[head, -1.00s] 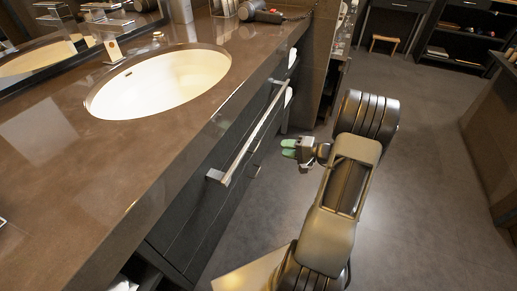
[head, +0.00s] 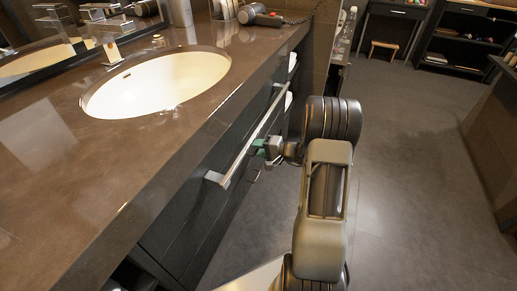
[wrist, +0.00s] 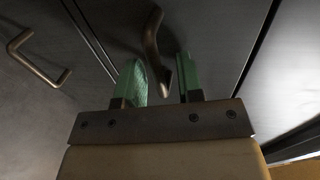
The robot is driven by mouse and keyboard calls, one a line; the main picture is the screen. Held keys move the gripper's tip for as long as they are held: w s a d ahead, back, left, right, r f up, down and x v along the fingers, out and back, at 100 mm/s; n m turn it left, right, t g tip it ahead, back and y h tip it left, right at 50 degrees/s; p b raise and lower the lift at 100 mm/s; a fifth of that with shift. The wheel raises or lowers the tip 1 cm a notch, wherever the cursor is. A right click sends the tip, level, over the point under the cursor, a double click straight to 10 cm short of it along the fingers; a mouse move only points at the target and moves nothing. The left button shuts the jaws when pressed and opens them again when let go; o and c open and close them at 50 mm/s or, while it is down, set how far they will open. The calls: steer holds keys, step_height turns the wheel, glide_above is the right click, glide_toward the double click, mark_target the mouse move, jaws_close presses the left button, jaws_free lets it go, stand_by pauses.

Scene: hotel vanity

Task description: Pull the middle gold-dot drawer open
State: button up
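In the wrist view, a bronze bar handle (wrist: 153,42) stands on a dark drawer front (wrist: 215,35). My gripper (wrist: 160,80) is open, with one green finger on each side of the handle's near end. Gaps show between the handle and both fingers. In the head view my gripper (head: 264,148) is at the vanity front, close to the long metal rail. No gold dot shows, so I cannot tell from a mark which drawer this is. The drawer looks shut.
A second bronze handle (wrist: 38,62) is on the neighbouring front, left in the wrist view. The long metal rail (head: 245,145) runs along the vanity below the counter (head: 150,165), beside my gripper. Open floor (head: 410,190) lies to the right.

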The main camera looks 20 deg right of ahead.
steer(key=shift+c, duration=0.3)
jaws_close()
